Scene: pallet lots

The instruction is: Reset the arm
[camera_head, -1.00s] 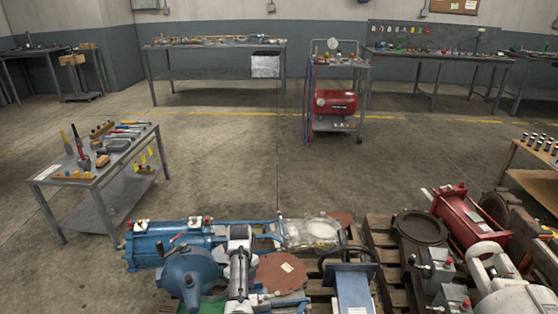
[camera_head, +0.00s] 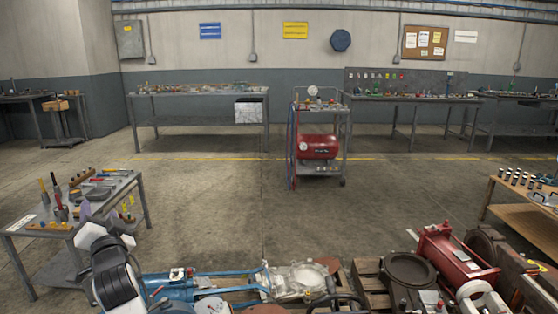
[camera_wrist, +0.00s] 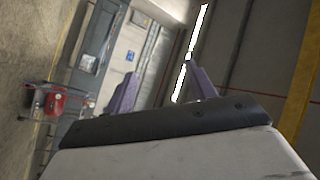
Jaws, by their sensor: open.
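My gripper (camera_head: 99,214) shows at the lower left of the head view, at the end of my white and black arm. Its two pale purple fingers point up and away, in front of the left tool table (camera_head: 22,240). In the wrist view my gripper (camera_wrist: 163,72) has its fingers spread wide with nothing between them. The wrist view is tilted and looks across the room toward the wall and ceiling.
Pallets with blue and red machine parts (camera_head: 450,257) fill the near floor. A red compressor (camera_head: 318,147) stands on a cart (camera_head: 343,165) mid-room. A wooden bench (camera_head: 515,197) is at right. Workbenches (camera_head: 190,93) line the back wall.

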